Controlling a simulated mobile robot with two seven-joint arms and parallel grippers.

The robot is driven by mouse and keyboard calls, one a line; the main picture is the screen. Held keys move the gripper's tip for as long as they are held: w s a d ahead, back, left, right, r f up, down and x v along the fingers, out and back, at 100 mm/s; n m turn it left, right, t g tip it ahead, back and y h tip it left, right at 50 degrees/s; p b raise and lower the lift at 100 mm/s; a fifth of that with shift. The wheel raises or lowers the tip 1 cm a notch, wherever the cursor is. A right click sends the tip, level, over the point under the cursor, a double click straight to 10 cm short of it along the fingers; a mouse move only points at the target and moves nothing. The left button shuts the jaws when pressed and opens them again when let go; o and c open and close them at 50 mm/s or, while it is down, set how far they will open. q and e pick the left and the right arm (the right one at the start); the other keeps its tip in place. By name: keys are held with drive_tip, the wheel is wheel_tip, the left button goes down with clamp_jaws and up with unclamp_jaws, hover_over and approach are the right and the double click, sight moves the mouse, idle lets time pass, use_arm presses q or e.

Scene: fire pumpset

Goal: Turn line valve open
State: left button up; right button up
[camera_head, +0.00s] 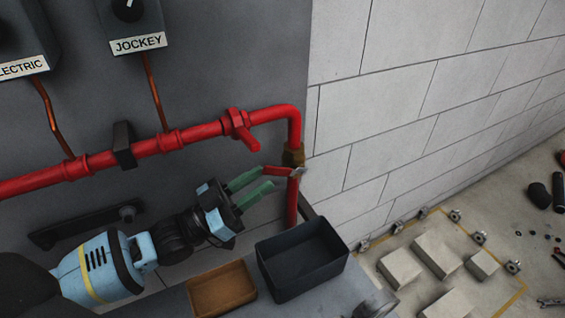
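The red pipe turns down at the right, where a brass-coloured valve body (293,155) sits on its vertical part. A short red lever (279,171) sticks out to the left from just below the brass body; I take this for the line valve. My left gripper (266,179) reaches up from the lower left, with its two green fingers apart and nothing seen between them. Its fingertips are close to the lever's left end; whether they touch it I cannot tell. My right gripper is not in view.
A red fitting with a handle (243,128) is on the horizontal pipe. A dark open bin (312,284) and a brown tray (222,290) stand below the gripper. A block wall (420,90) rises behind the pipe. Pale blocks (435,253) and small parts lie on the floor at right.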

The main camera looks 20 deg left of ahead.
sight(280, 167)
use_arm(q)
drive_tip(key=x, duration=0.6)
drive_tip(key=shift+w+d, duration=0.3)
clamp_jaws()
